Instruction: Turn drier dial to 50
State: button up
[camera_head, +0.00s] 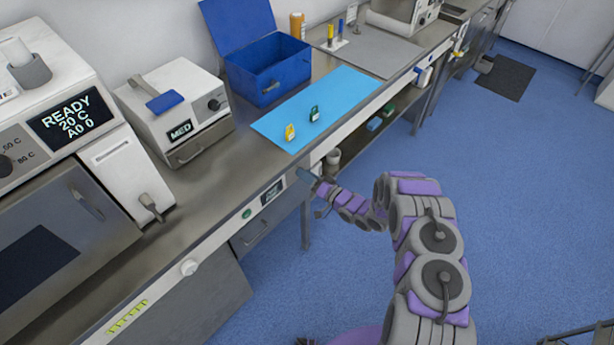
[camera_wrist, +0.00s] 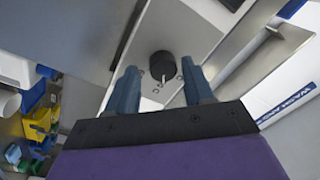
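In the wrist view a round black dial (camera_wrist: 162,65) with a pale pointer mark sits on a light panel. It lies beyond the two blue fingertips, near the gap between them. My gripper (camera_wrist: 163,84) is open, its fingers apart on either side, with nothing between them that I can see gripped. I cannot tell whether the fingers touch the dial. In the head view my gripper (camera_head: 312,181) is at the counter's front edge. A white machine at the left has a display (camera_head: 72,118) reading READY 20 C and a partly cut-off dial (camera_head: 5,166) near 50 C and 80 C marks.
The counter (camera_head: 215,185) bears a small white device (camera_head: 178,110) marked MED, an open blue box (camera_head: 268,68) and a blue mat (camera_head: 318,105) with yellow and green items. A dark panel (camera_head: 272,192) and green button are on its front.

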jog(key=shift+o, duration=0.4)
jog(key=shift+s+a, duration=0.1)
jog(key=r+p+v, duration=0.1)
jog(key=v, duration=1.6)
jog(key=shift+d+f+p, duration=0.3)
jog(key=shift+f, duration=0.25)
